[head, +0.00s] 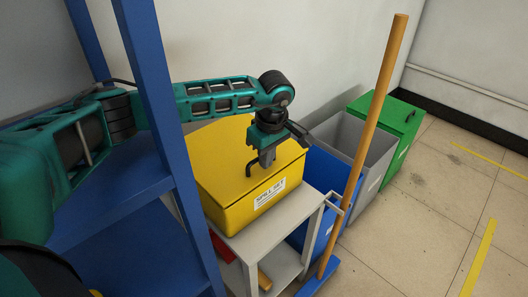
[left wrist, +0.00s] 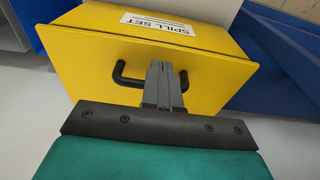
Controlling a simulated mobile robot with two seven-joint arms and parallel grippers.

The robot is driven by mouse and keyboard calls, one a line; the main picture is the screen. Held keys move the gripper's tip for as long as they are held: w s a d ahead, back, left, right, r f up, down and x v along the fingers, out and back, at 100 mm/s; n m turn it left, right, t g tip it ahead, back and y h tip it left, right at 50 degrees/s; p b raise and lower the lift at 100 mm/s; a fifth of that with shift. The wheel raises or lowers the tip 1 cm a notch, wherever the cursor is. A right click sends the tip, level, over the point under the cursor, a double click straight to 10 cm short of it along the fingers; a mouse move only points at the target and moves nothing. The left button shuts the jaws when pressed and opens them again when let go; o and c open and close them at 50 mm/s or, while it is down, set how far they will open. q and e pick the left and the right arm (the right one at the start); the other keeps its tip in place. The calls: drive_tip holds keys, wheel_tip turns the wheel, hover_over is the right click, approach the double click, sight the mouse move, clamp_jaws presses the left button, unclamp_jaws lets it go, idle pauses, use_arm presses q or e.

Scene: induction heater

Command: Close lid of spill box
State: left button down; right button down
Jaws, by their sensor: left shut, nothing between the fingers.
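The yellow spill box (head: 234,214) stands on a small grey stand, with its white "SPILL SET" label facing front. Its lid (head: 225,150) lies over the top and looks down; I cannot tell whether a small gap remains at the edge. The lid also fills much of the left wrist view (left wrist: 90,60). A black bar handle (head: 250,168) sits on the lid. My left gripper (head: 265,160) is shut and empty above the lid, beside the handle. In the left wrist view its fingers (left wrist: 163,85) hide the handle's middle; contact is unclear. My right gripper is not in view.
A blue shelf frame (head: 165,110) rises close at the left, near my left arm. A wooden-handled broom (head: 365,145) leans right of the grey stand (head: 255,240). Blue, grey (head: 345,135) and green (head: 385,120) bins stand behind it. The floor at right is clear.

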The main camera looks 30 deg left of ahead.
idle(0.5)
use_arm(q)
wheel_tip(320, 180, up, 13)
drive_tip(key=d+p, duration=0.1)
drive_tip(key=shift+s+d+f, duration=0.2)
drive_tip(key=shift+s+d, duration=0.05)
drive_tip(key=shift+d, duration=0.05)
